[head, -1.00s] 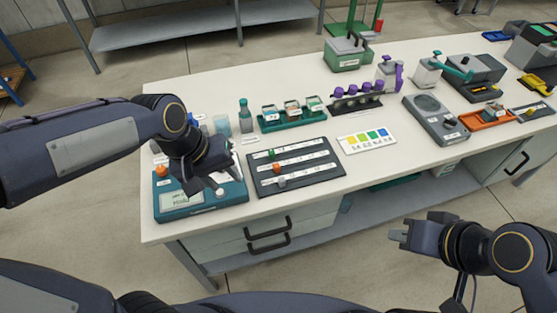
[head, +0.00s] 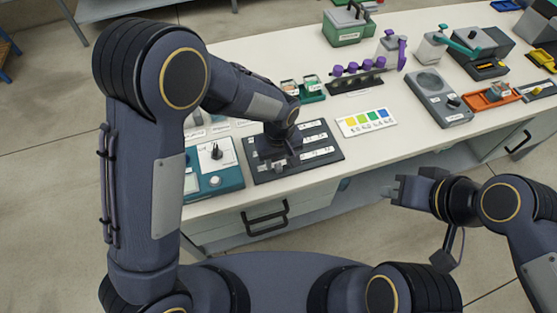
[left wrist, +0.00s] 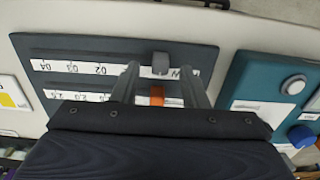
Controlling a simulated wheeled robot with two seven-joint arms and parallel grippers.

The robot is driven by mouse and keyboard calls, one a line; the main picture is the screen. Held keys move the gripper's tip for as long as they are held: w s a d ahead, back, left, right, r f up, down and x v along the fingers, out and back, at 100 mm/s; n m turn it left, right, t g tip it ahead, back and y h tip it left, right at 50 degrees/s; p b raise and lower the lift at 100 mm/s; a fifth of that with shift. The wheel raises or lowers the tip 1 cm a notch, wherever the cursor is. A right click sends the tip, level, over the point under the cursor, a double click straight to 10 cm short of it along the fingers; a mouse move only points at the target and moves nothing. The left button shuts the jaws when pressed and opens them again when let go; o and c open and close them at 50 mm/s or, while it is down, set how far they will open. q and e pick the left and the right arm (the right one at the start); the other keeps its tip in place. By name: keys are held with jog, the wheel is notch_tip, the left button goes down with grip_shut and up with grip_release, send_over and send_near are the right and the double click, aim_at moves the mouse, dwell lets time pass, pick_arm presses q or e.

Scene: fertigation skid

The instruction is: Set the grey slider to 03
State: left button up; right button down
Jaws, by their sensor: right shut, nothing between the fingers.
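The dark slider panel (head: 322,159) lies on the bench. In the left wrist view the panel (left wrist: 60,45) shows upside-down number strips. The grey slider (left wrist: 160,65) is on the row nearest that view's top, right of the 04, 03 and 02 marks. My left gripper (left wrist: 161,80) is open, its two fingers to either side of the grey slider with gaps visible. An orange slider (left wrist: 157,95) is on the neighbouring row, partly hidden. In the head view my left gripper (head: 278,167) is low over the panel's left part. My right gripper (head: 392,190) is shut and empty, off the bench front.
A teal device (head: 224,179) stands directly left of the panel; its round knob (left wrist: 294,84) shows in the left wrist view. A colour card (head: 366,122) lies right of the panel. A grey device (head: 438,98) stands farther right. Drawer handles (head: 265,212) project below.

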pick_arm(q)
jog(key=shift+f, duration=0.8)
grip_shut()
